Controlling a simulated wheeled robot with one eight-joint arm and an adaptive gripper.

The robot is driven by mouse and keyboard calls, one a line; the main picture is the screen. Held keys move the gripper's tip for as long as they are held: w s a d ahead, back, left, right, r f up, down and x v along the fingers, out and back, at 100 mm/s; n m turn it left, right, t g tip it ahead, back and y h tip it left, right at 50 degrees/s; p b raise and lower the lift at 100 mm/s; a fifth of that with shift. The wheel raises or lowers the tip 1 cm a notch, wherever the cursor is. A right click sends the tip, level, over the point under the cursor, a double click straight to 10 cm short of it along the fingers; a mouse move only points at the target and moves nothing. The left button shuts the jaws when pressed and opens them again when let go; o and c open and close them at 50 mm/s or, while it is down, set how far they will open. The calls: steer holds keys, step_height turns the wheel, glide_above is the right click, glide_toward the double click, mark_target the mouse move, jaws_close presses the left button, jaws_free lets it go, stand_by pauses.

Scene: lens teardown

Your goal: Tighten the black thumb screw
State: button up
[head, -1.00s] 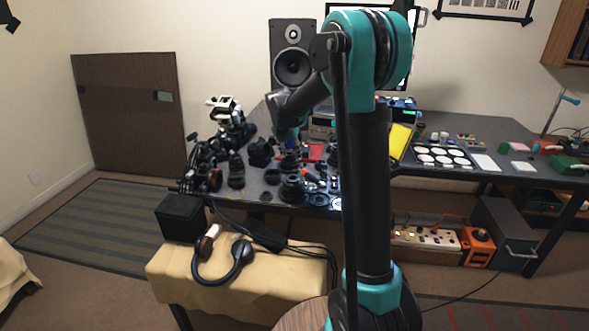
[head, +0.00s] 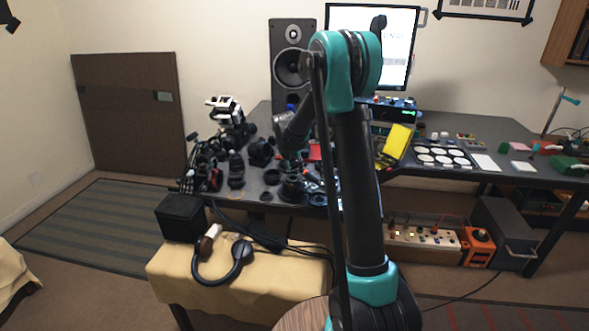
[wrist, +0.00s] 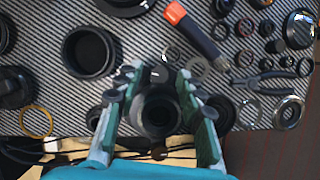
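My gripper (wrist: 155,78) points down with its two teal and grey fingers spread apart. A dark cylindrical lens part (wrist: 160,113) shows between the fingers, with a gap on either side; I cannot tell its height relative to the fingertips. A small dark knob (wrist: 158,152) shows just below this part, close to my palm; I cannot tell whether it is the black thumb screw. In the head view my gripper (head: 291,166) is low over the lens part (head: 291,190) near the table's front edge, and the arm and distance hide detail.
A striped mat (wrist: 45,88) carries several rings and lens parts. A black cup-like ring (wrist: 88,52) is up left, an orange-tipped tool (wrist: 196,35) up right, and pliers (wrist: 262,78) at right. A cloth-covered stand (head: 205,285) with headphones (head: 225,270) is in front.

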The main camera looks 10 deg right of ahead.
jaws_close()
steer(key=m, duration=0.2)
steer(key=m+g+h, duration=0.1)
steer(key=m, duration=0.1)
steer(key=shift+w+a+m, duration=0.15)
steer(key=shift+a+m, duration=0.05)
steer(key=shift+m, duration=0.1)
steer(key=shift+o, duration=1.1)
jaws_free()
steer(key=shift+r, duration=0.1)
